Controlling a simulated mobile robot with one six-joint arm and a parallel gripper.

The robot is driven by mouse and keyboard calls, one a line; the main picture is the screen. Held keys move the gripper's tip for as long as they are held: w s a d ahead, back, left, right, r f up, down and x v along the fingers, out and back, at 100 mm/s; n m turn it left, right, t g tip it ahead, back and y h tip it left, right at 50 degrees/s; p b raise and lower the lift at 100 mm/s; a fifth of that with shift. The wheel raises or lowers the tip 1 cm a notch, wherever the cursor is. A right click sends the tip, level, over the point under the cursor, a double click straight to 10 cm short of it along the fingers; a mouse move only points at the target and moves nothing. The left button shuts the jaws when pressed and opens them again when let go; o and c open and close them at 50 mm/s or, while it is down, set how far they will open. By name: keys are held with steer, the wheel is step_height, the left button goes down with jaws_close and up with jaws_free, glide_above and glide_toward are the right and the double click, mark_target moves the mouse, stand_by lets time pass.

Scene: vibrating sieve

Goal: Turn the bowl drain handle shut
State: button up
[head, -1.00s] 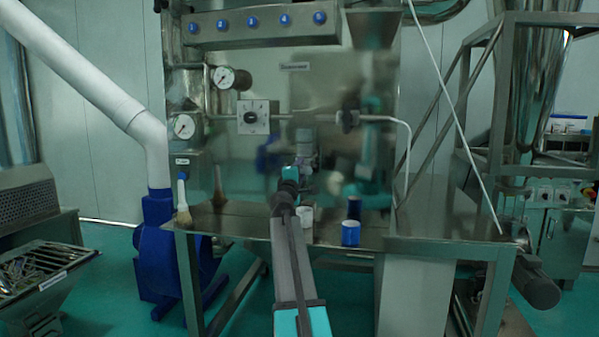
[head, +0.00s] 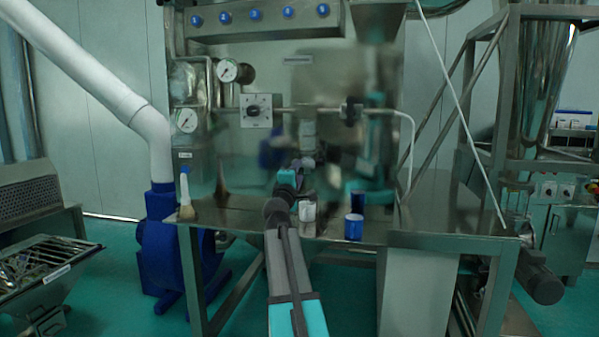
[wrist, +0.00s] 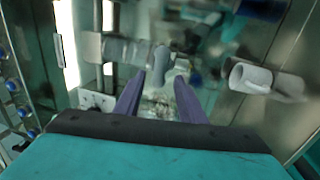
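In the wrist view, my gripper (wrist: 160,76) has its two dark purple fingers apart, with a clear gap between them. Just past the fingertips is a grey, rounded, lever-like part (wrist: 163,58) at the end of a horizontal grey cylinder (wrist: 128,50). It may be the drain handle, but I cannot tell for sure. I see no contact with it. In the head view my arm reaches over the bench towards the steel machine, and its links largely hide the gripper. No bowl drain handle can be made out there.
A square dial plate (head: 255,110) and a black valve (head: 351,112) are on the panel behind.

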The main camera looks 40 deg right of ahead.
steer(key=v, duration=0.6)
stand_by(0.7)
